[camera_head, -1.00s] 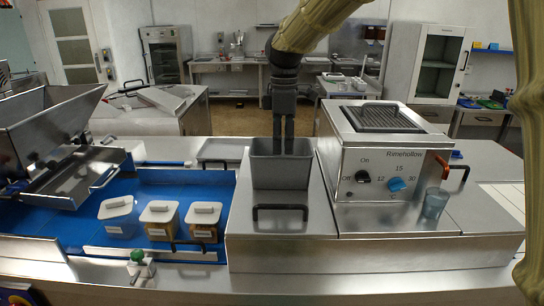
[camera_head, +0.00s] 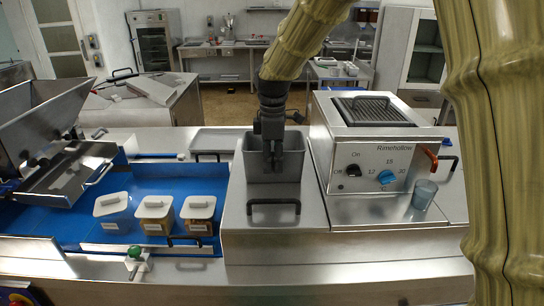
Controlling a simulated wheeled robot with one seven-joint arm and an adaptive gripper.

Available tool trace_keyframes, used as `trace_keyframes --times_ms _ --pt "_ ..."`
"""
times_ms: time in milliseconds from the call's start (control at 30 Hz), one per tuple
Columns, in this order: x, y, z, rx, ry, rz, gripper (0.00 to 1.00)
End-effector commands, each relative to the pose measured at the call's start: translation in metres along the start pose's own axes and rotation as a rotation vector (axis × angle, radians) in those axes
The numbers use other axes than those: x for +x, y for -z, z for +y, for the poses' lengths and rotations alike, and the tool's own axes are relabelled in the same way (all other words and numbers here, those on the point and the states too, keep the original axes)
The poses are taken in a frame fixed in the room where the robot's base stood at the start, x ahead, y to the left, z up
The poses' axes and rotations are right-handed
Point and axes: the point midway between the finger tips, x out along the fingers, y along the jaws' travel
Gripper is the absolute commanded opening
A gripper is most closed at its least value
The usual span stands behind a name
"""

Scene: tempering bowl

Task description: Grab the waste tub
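A grey rectangular open-topped tub (camera_head: 252,167), which looks like the waste tub, stands upright on the steel worktop in the middle of the head view. My gripper (camera_head: 275,168) points down at it from above, seen edge-on. Its fingers overlap the tub's opening and front side in the picture. I cannot tell whether they are around a wall, inside the tub or only above it. The gap between the fingers is not clear, and the gripper and arm hide part of the tub's back rim.
A steel machine (camera_head: 370,160) with knobs stands close on the right, with a blue-grey cup (camera_head: 424,194) in front. A black handle (camera_head: 274,205) rises before the tub. Several lidded containers (camera_head: 154,210) stand on the blue surface at left. A shallow tray (camera_head: 212,141) lies behind.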

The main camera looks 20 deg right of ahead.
Motion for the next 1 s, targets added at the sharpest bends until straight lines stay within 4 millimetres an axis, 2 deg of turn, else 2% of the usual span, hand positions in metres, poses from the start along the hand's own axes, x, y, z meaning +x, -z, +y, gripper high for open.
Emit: trace_keyframes --times_ms 200,433,467,600,633,1000 --pt "0.019 0.0 0.002 0.002 0.003 0.0 0.29" --pt "0.021 0.0 0.003 0.002 0.002 0.0 0.29" --pt "0.021 0.0 0.003 0.002 0.002 0.0 0.27" --pt "0.021 0.0 0.003 0.001 0.002 0.0 0.02" --pt "0.021 0.0 0.003 0.001 0.002 0.0 0.0" --pt "0.021 0.0 0.003 0.001 0.003 0.0 0.0"
